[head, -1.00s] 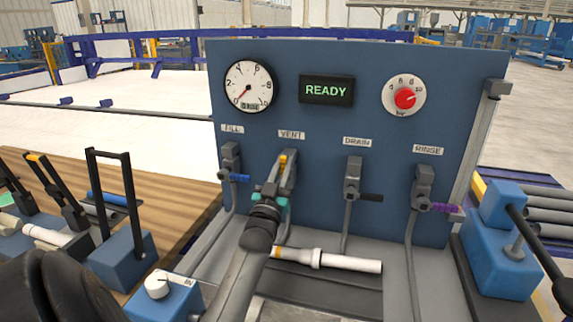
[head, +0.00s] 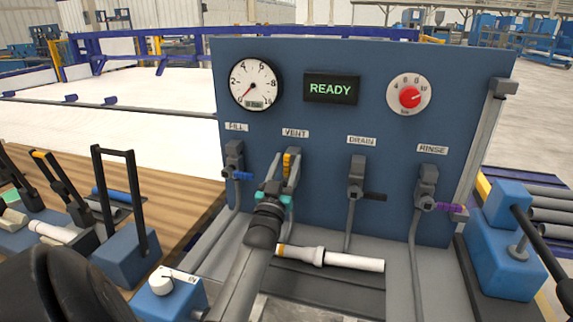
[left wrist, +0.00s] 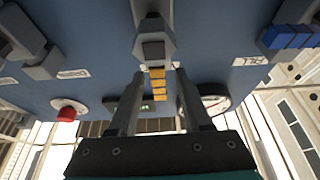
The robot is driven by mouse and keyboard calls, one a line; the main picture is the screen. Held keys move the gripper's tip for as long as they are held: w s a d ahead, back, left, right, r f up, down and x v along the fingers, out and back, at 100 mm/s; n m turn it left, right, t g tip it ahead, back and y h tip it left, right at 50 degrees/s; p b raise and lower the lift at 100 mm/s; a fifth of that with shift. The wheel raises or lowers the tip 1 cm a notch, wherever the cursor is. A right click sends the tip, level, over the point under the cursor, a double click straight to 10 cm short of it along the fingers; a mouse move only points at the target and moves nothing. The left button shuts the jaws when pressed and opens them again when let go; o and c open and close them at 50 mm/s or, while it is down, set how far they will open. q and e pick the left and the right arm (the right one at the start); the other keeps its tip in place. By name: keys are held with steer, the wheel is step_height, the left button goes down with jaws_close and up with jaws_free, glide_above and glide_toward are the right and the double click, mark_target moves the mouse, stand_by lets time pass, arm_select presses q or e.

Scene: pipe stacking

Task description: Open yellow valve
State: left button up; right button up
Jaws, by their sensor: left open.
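The yellow valve handle (head: 287,163) is on the valve under the VENT label of the blue panel and stands upright. In the left wrist view the yellow handle (left wrist: 158,83) shows in the space between my two fingers. My left gripper (head: 286,156) is open, with one finger on each side of the handle. In the left wrist view the gripper (left wrist: 159,76) shows gaps beside the handle. Whether a finger touches it I cannot tell. My right gripper is not in view.
Blue (head: 243,175), black (head: 374,196) and purple (head: 447,207) valve handles are on the same panel (head: 330,125). A gauge (head: 254,84), a READY display (head: 330,88) and a red knob (head: 410,97) are above. A white pipe (head: 355,261) lies below.

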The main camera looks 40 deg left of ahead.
arm_select(q)
steer(key=p+v, duration=0.1)
steer(key=v, duration=1.4)
steer(key=shift+d, duration=0.1)
